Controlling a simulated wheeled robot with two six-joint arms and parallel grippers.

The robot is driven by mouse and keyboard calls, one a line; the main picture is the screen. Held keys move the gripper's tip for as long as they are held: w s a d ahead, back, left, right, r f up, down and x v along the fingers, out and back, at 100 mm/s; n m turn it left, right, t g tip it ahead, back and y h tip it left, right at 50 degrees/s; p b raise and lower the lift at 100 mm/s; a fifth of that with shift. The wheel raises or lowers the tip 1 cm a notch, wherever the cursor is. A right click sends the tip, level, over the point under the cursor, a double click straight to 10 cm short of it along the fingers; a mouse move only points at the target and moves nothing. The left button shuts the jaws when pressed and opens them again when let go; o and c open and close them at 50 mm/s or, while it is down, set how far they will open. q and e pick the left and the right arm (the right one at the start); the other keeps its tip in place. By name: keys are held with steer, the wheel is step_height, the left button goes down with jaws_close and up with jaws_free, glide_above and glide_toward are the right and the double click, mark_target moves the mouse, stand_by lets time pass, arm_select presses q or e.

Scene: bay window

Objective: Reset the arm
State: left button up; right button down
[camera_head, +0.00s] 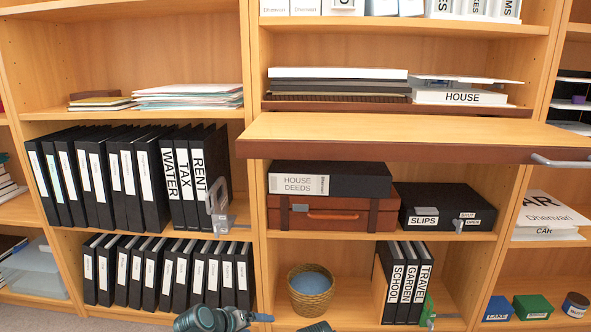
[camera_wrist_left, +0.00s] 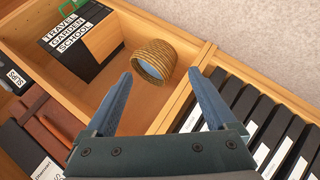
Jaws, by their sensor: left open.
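My left gripper (camera_wrist_left: 159,75) is open in the left wrist view, with two blue fingers spread apart and nothing between them but the view of the shelves beyond. A wicker basket (camera_wrist_left: 148,76) with a blue inside lies past the fingertips, apart from them as far as I can tell. My right gripper is not clearly in view.
The basket (camera_head: 310,305) stands on the low middle shelf, left of upright black binders (camera_head: 403,285). A wooden board (camera_head: 390,151) with a handle juts out above the house deeds box (camera_head: 329,180) and a black slips box (camera_head: 446,204). More binders (camera_head: 165,275) fill the left shelves.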

arm_select(q)
steer(key=s+a+f+m+g+y, duration=0.2)
steer(key=s+a+f+g+y, duration=0.1)
steer(key=s, duration=0.2)
steer(key=s+a+f+m+g+y, duration=0.1)
steer(key=s+a+f+g+y, duration=0.25)
steer(key=s, duration=0.25)
steer(key=s+d+r+m+p, duration=0.15)
steer(key=d+r+p, duration=0.25)
steer(key=r+p, duration=0.4)
steer(key=s+d+r+m+g+p, duration=0.15)
steer(key=d+r+p, duration=0.25)
steer(key=r+p, duration=0.4)
steer(key=s+d+r+m+p, duration=0.1)
steer(key=s+d+r+p, duration=0.25)
steer(key=r+p, duration=0.45)
step_height(320, 180, up, 35)
steer(key=p, duration=3.5)
steer(key=shift+w, duration=0.4)
steer(key=shift+y, duration=0.25)
